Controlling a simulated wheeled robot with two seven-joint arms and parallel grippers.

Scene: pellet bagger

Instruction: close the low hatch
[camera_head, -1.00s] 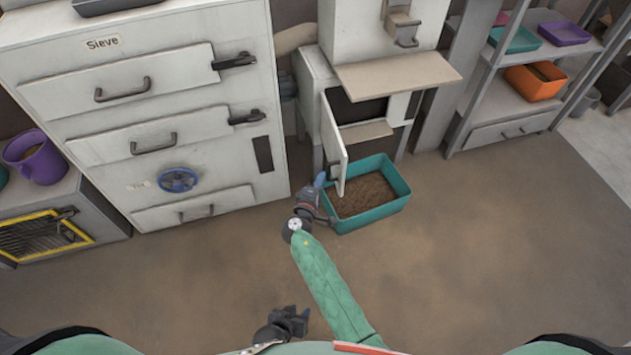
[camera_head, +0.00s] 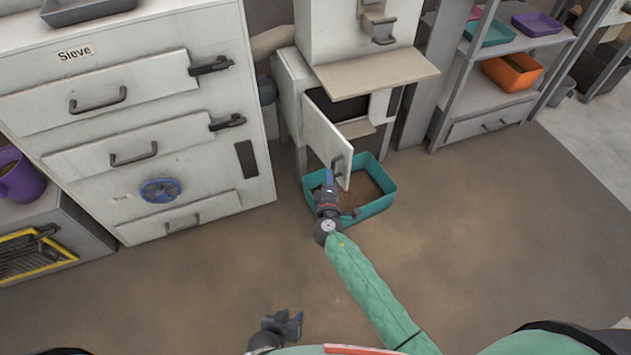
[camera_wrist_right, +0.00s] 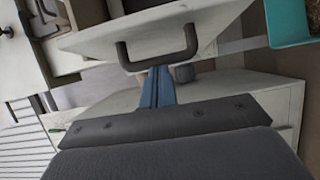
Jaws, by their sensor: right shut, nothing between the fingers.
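The low hatch is a pale door (camera_head: 325,132) hinged at its left on the white machine. It stands partly open, with the dark opening (camera_head: 343,107) showing behind it. A grey bar handle (camera_head: 338,165) sits near its free edge and also shows in the wrist view (camera_wrist_right: 158,62). My right gripper (camera_head: 329,176) is at the outer face of the door by the handle. Its blue fingers (camera_wrist_right: 157,84) are shut together and empty, tips close to the handle; contact is unclear. My left gripper (camera_head: 293,322) is low over the floor, away from the hatch; its jaw state is unclear.
A teal bin (camera_head: 374,205) with brown material stands on the floor under the hatch, partly behind the door and my right gripper. The Sieve cabinet (camera_head: 215,150) is at left, a shelf rack (camera_head: 447,105) at right. Floor (camera_head: 480,230) is clear at right.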

